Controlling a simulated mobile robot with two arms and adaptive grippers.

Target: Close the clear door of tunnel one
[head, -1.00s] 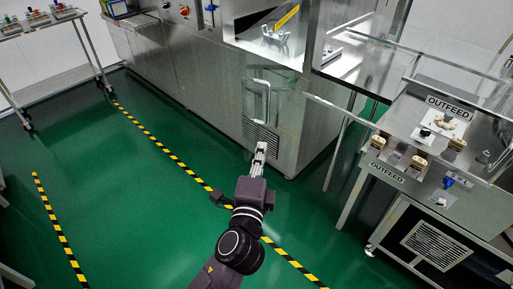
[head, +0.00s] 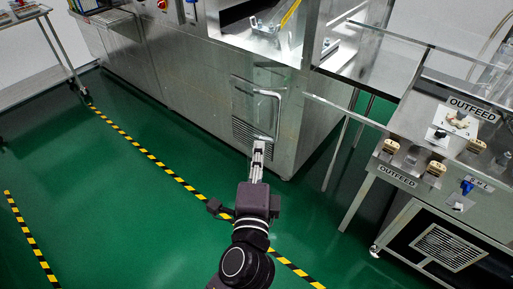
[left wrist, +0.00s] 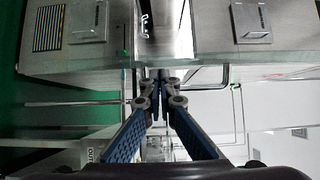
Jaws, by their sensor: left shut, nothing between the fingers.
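The clear door (head: 245,103) shows in the head view as a see-through panel in front of the washer's steel side, below the lit tunnel opening (head: 262,38). Its pale C-shaped handle (head: 277,112) stands upright. My left gripper (head: 259,146) is shut and empty, its tips just below the handle's lower end in the picture. I cannot tell whether they touch. The left wrist view shows the closed fingers (left wrist: 160,76) pointing toward the machine. The door is not clear to make out there. My right gripper is not in view.
The steel washer body (head: 165,75) fills the back. An outfeed control panel (head: 420,150) with knobs stands on the right. A thin rail (head: 340,112) runs from the washer toward it. Green floor (head: 110,200) with striped tape is free on the left.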

